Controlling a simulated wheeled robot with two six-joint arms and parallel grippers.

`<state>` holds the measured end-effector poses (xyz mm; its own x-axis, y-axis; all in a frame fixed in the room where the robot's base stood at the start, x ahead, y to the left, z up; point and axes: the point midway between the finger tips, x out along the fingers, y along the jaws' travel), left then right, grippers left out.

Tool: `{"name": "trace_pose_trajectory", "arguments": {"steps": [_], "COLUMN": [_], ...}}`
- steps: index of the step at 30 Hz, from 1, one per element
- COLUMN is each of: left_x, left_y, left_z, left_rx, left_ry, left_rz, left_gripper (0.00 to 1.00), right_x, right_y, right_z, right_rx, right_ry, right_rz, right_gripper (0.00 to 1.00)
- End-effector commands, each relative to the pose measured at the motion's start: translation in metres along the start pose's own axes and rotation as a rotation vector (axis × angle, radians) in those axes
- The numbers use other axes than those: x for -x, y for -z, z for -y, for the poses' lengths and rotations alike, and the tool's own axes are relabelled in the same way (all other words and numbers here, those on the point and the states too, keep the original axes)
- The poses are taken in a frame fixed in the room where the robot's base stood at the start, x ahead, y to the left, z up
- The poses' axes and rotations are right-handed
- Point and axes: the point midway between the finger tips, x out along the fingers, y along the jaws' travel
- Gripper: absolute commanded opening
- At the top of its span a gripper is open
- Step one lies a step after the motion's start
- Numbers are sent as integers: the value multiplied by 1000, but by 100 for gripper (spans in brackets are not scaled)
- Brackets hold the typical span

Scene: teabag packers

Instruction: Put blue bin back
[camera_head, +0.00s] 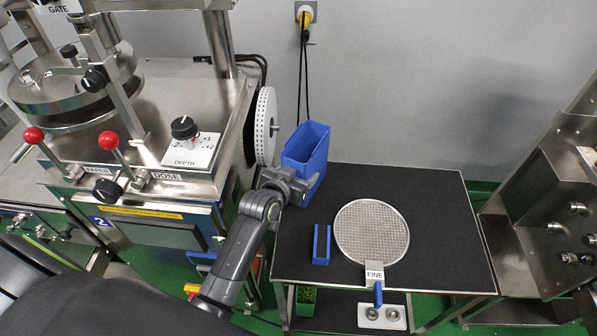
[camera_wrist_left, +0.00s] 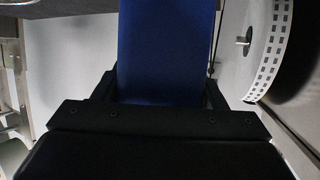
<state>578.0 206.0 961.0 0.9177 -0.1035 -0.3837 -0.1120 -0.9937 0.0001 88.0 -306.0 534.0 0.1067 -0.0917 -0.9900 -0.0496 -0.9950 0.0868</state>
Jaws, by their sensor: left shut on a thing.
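The blue bin (camera_head: 308,146) is at the back left corner of the black-topped table (camera_head: 440,240), close to the white perforated reel. My left gripper (camera_head: 290,184) is shut on the near side of the bin. In the left wrist view the bin's blue wall (camera_wrist_left: 165,50) fills the middle, between the fingers of my left gripper (camera_wrist_left: 160,98). The bin looks roughly upright. My right gripper is not in view.
The white reel (camera_head: 265,126) on the steel machine stands just left of the bin; it also shows in the left wrist view (camera_wrist_left: 268,45). A small blue holder (camera_head: 321,245) and a round mesh sieve (camera_head: 371,231) labelled FINE lie on the table. The table's back right is clear.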

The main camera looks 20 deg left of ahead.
Motion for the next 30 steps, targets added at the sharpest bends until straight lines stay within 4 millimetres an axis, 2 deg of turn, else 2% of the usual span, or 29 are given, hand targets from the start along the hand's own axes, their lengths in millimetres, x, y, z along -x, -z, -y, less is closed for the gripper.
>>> {"name": "trace_pose_trajectory", "arguments": {"steps": [8,9,13,24,30], "left_x": [-2,-1,-1,2,23], "left_y": [-3,-3,-3,1,-1], "left_z": [0,0,0,0,0], "left_rx": [0,0,0,0,0], "left_ry": [0,0,0,0,1], "left_rz": [-1,1,1,0,1], "left_gripper": [23,70,87,87,87], "right_x": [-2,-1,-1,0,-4], "right_y": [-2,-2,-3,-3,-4], "right_z": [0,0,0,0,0], "right_rx": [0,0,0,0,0], "right_ry": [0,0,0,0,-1], "right_rz": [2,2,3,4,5], "right_gripper": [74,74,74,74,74]}}
